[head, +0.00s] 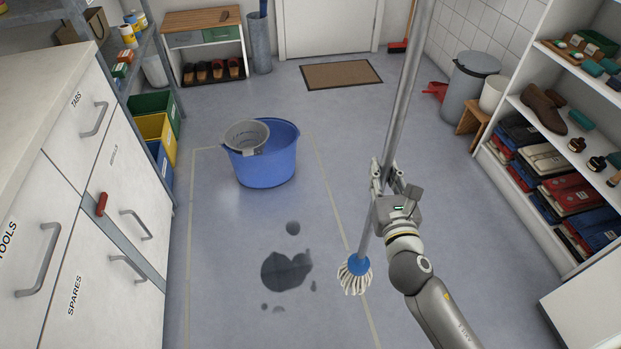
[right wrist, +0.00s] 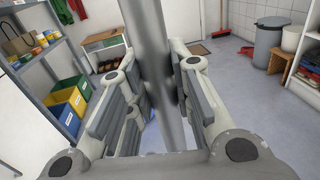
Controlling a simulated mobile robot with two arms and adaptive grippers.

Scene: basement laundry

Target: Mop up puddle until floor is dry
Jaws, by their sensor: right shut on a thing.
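A dark puddle (head: 286,271) lies on the grey-blue floor, with several smaller wet spots around it. The mop (head: 355,273) has a blue socket and white strands, and its head is just right of the puddle, apart from it. I cannot tell whether the strands touch the floor. My right gripper (head: 393,184) is shut on the mop's metal handle, which rises steeply past the top of the head view. The handle also shows between the fingers in the right wrist view (right wrist: 160,75). A blue bucket (head: 268,168) with a grey wringer (head: 247,137) stands behind the puddle. My left gripper is not in view.
White drawer cabinets (head: 110,165) line the left side, with coloured bins (head: 155,135) behind them. A white shelf of shoes and folded clothes (head: 550,130) stands on the right. A doormat (head: 341,74) lies by the door. The floor around the puddle is clear.

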